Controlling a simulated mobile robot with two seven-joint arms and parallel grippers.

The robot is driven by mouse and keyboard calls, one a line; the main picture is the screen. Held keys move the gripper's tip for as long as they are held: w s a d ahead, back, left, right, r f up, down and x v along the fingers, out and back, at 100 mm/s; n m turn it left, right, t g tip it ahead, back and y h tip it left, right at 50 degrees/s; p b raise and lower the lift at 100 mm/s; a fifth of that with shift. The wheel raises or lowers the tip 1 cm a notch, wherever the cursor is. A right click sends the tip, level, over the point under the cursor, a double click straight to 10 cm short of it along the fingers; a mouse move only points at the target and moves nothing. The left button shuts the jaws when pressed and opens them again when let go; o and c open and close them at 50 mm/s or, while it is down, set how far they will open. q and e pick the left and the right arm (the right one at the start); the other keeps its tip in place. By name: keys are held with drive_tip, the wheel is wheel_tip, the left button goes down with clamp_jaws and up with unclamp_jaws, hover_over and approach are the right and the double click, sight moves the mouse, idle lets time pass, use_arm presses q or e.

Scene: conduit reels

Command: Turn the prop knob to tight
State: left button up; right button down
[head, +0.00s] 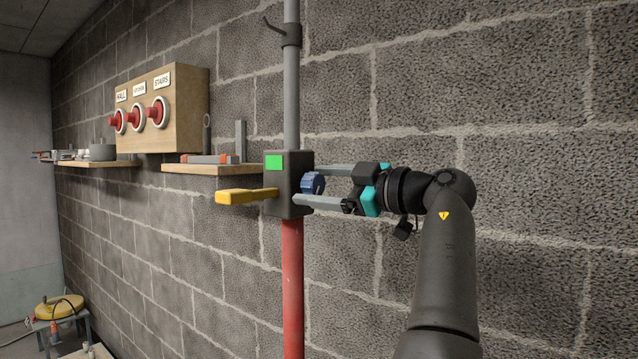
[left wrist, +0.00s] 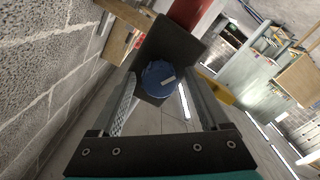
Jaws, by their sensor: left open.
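The prop is an upright pole, with a grey upper tube (head: 291,90) and a red lower tube (head: 292,290). A dark block (head: 289,203) joins them, with a green patch (head: 274,162) and a yellow lever (head: 245,196) pointing left. The blue knob (head: 312,183) sits on the block's right side. In the left wrist view the round blue knob (left wrist: 160,80) has a pale mark on its face. My left gripper (head: 309,185) is open, its fingers above and below the knob. In the wrist view gaps show between the knob and both fingers (left wrist: 160,88).
A wooden box (head: 172,105) with several red buttons is on the block wall at left, near two shelves; one shelf (head: 215,169) is just left of the pole. A yellow reel (head: 58,308) stands on a low stand at lower left. The wall is close behind the prop.

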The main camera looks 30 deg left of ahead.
use_arm(q)
clamp_jaws()
idle(0.7)
